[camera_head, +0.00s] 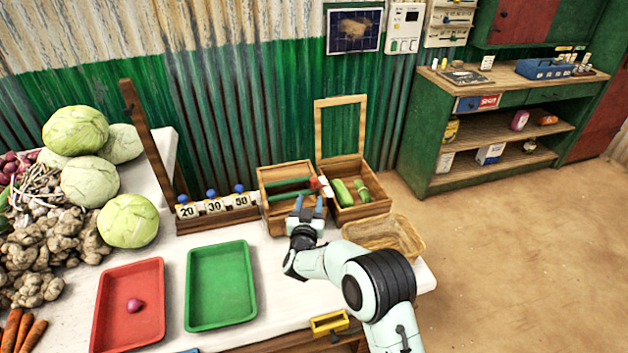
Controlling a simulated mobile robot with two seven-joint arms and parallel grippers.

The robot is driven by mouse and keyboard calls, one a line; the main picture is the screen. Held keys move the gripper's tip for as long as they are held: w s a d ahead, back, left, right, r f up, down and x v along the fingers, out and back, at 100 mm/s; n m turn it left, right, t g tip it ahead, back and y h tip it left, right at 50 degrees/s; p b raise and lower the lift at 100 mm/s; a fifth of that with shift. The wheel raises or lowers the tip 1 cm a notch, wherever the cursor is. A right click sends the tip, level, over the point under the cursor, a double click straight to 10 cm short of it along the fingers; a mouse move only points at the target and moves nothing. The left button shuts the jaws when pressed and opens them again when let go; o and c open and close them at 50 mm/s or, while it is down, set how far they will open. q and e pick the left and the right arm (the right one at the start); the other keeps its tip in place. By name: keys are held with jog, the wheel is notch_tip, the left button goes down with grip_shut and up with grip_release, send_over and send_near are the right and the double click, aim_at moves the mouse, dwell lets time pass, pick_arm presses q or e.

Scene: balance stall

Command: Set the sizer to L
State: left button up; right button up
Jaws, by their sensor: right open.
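What looks like the sizer is a wooden box (264,188) with green bars across it, at the back right of the table. A small red and white part (318,183) sits at its right side. Any size letters are too small to read. My right gripper (309,203) is open over the box's front part, its blue fingertips just below the green bars and close to the red and white part. I cannot tell whether it touches anything. It hides part of the box's front. My left gripper is not in view.
A wooden box with a raised frame lid (318,133) holds green vegetables (346,192) beside the sizer. A wicker basket (408,236) lies right of my arm. Red (104,316) and green (191,290) trays and blocks marked 20, 30, 50 (214,206) stand left.

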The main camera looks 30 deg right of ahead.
aim_at(314, 179)
jog(key=p+x, duration=0.1)
jog(key=x, duration=1)
jog(key=shift+w, duration=0.1)
jog(key=shift+d, duration=0.1)
grip_shut()
